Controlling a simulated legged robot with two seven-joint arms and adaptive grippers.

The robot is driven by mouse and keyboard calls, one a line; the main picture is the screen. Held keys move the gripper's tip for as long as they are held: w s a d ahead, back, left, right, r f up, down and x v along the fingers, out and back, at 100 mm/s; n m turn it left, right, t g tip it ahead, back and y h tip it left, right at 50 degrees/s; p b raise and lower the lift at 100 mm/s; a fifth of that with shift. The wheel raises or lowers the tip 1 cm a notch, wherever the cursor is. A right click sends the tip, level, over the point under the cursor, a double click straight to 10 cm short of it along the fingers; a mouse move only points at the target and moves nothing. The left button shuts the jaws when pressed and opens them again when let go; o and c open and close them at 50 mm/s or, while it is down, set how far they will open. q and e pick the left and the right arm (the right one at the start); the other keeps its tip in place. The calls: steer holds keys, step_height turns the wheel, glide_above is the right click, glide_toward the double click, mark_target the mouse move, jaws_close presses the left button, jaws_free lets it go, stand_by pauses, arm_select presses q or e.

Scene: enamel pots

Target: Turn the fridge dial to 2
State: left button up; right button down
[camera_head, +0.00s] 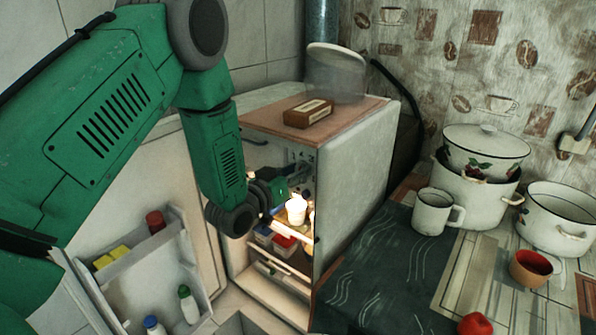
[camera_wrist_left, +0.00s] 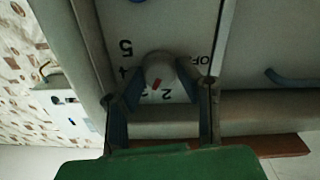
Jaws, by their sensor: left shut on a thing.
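The fridge (camera_head: 357,175) stands open in the head view, with its door (camera_head: 165,180) swung to the left. The left gripper (camera_head: 303,172) reaches into the upper part of the fridge. In the left wrist view, the round pale dial (camera_wrist_left: 160,66) sits on a white panel marked 5, 4, 2 and OFF. The dial has a red mark on its lower side, close to the 2; its exact alignment is hard to tell. The left gripper (camera_wrist_left: 161,75) is shut on the dial, one finger on each side. The dial is too small to make out in the head view. The right gripper is out of view.
Lit jars (camera_head: 296,210) stand on the fridge shelf below the gripper. A brown box (camera_head: 308,113) lies on the fridge top. Door shelves hold bottles (camera_head: 188,304). Enamel pots (camera_head: 478,190) and a white mug (camera_head: 432,213) stand on the table at right.

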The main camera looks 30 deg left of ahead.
arm_select(q)
steer(key=n, duration=0.3)
steer(key=shift+w+a+r, duration=0.1)
steer(key=shift+a+r, duration=0.1)
steer(key=shift+n, duration=1.9)
steer(key=o, duration=1.1)
steer(key=shift+a+f, duration=0.1)
steer(key=shift+f, duration=0.1)
steer(key=s, duration=0.8)
steer(key=s+a, duration=0.1)
steer(key=s, duration=0.3)
steer(key=shift+a, duration=0.1)
